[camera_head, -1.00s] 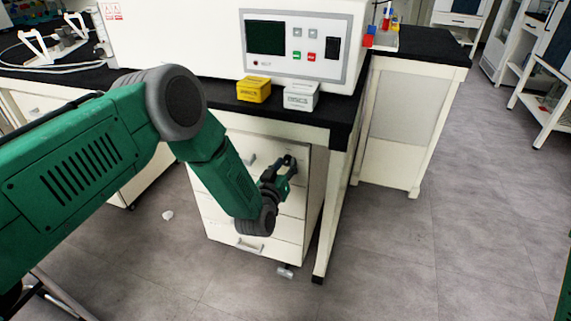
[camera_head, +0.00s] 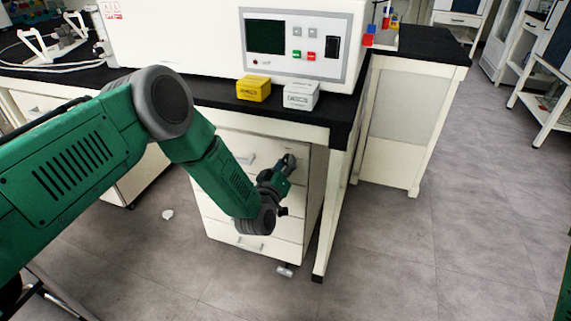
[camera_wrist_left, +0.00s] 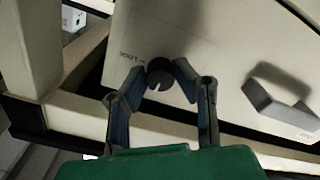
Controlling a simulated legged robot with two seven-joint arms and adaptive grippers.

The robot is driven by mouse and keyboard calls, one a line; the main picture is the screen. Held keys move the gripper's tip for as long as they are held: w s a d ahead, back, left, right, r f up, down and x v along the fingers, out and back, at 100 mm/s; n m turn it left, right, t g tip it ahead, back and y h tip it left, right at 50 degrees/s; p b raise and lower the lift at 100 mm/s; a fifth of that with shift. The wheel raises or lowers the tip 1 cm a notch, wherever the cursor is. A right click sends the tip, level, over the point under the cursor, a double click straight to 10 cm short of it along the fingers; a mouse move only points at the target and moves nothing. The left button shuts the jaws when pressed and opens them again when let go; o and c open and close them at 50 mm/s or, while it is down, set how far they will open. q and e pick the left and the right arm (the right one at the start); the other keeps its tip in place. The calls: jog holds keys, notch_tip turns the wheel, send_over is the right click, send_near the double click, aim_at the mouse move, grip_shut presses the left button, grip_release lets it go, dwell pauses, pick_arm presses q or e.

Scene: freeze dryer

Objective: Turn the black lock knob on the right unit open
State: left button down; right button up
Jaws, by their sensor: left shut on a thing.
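The black lock knob (camera_wrist_left: 159,75), round with a pale pointer line, sits on the cream drawer front (camera_wrist_left: 190,45) of the unit under the bench. Small lettering beside it in the left wrist view is too blurred to read fully. My left gripper (camera_wrist_left: 159,76) is shut on the knob, with one finger on each side of it. In the head view my left gripper (camera_head: 287,162) is at the upper right of the drawer unit (camera_head: 232,226), and the knob is hidden behind it. My right gripper is not in view.
A grey drawer handle (camera_wrist_left: 272,98) is right of the knob in the left wrist view. The black bench top (camera_head: 225,98) overhangs the drawers, with a table leg (camera_head: 331,215) to their right. A yellow box (camera_head: 253,89) and a white box (camera_head: 300,95) stand above.

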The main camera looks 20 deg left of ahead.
pick_arm(q)
jog(key=shift+s+d+f, duration=0.1)
jog(key=shift+s+f, duration=0.1)
jog(key=shift+f, duration=0.2)
jog(key=c, duration=1.3)
grip_release()
jog(key=shift+w+r, duration=0.15)
jog(key=s, duration=1.2)
jog(key=shift+a, duration=0.25)
